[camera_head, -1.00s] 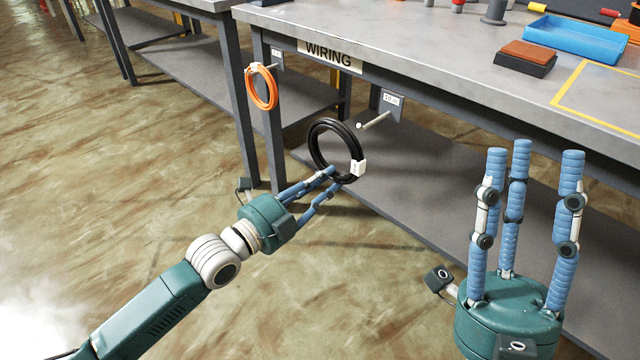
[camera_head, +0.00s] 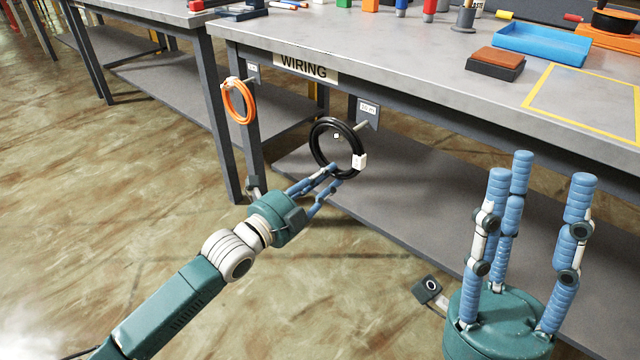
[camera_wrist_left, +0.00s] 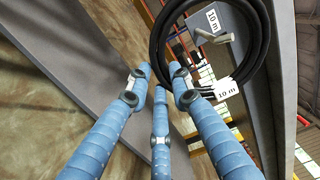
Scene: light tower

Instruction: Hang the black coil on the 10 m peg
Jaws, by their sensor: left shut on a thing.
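The black coil (camera_head: 315,150) hangs upright from my left gripper (camera_head: 332,174), whose fingers are shut on its lower rim. Its white tag (camera_head: 359,161) is at the lower right, and reads 10 m in the left wrist view (camera_wrist_left: 228,89). The 10 m peg (camera_head: 361,127) sticks out from a label plate (camera_head: 368,113) under the table edge. Its tip shows inside the ring's opening; I cannot tell whether it passes through or is behind. In the left wrist view the peg (camera_wrist_left: 215,39) also shows within the ring. My right gripper (camera_head: 540,178) is open and empty.
An orange coil (camera_head: 240,102) hangs on another peg to the left. The WIRING table (camera_head: 430,75) has a lower shelf (camera_head: 400,190) behind the coil. A blue tray (camera_head: 540,45) and a brown-topped block (camera_head: 495,62) lie on top. Floor at left is clear.

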